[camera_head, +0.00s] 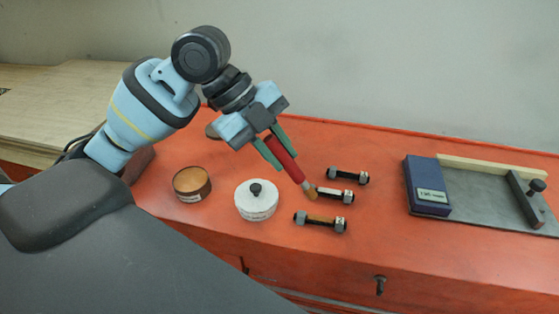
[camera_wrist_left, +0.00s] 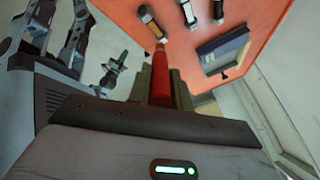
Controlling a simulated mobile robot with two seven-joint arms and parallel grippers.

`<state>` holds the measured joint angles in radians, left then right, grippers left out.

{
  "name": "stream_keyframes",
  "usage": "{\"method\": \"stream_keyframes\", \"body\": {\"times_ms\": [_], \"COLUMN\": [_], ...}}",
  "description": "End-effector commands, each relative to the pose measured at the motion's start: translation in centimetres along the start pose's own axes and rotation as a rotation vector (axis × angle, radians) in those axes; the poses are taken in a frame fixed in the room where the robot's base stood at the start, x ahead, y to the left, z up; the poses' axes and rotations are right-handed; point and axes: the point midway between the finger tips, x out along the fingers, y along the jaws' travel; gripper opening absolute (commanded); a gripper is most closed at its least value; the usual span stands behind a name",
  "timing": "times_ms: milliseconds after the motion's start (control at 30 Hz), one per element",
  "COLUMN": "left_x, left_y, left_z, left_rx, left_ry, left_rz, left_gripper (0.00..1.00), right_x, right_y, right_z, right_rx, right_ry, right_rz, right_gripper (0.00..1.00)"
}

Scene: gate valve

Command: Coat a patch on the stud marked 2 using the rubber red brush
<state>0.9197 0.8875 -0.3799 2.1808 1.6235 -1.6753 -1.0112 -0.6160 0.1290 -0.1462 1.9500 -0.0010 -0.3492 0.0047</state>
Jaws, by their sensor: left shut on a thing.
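My left gripper (camera_head: 272,150) is shut on the red brush (camera_head: 285,160), which also shows in the left wrist view (camera_wrist_left: 160,80). The brush points down and to the right. Its tan tip is at the left end of the middle stud (camera_head: 336,195) in the head view; I cannot tell if they touch. A far stud (camera_head: 348,177) and a near stud (camera_head: 321,223) lie beside it, the near one with a brownish middle. The stud marks are too small to read. My right gripper (camera_wrist_left: 122,58) seems to show in the wrist view, its jaws unclear.
An open tin (camera_head: 192,185) with brown contents and a white round pot (camera_head: 256,203) with a black knob stand left of the studs. A blue box (camera_head: 427,186) stands at the right on a grey tray (camera_head: 480,205). The red bench top (camera_head: 380,220) is clear between.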

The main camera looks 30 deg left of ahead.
Motion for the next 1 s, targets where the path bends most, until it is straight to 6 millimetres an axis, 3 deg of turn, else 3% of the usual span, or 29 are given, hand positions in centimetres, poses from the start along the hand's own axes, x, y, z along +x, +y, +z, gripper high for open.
{"method": "stream_keyframes", "body": {"times_ms": [267,1000], "left_x": [-1.8,-1.9], "left_y": [-0.7,-0.7], "left_z": [-0.6,-0.7], "left_rx": [-0.011,-0.012], "left_ry": [-0.006,-0.006], "left_rz": [-0.007,-0.006], "left_gripper": [0.0,0.0], "right_x": [0.0,0.0], "right_y": [0.0,-0.1], "right_z": [0.0,-0.1], "right_rx": [0.0,0.002], "right_ry": [0.0,0.001], "right_rz": [-0.001,-0.001], "right_gripper": [0.0,0.0]}}
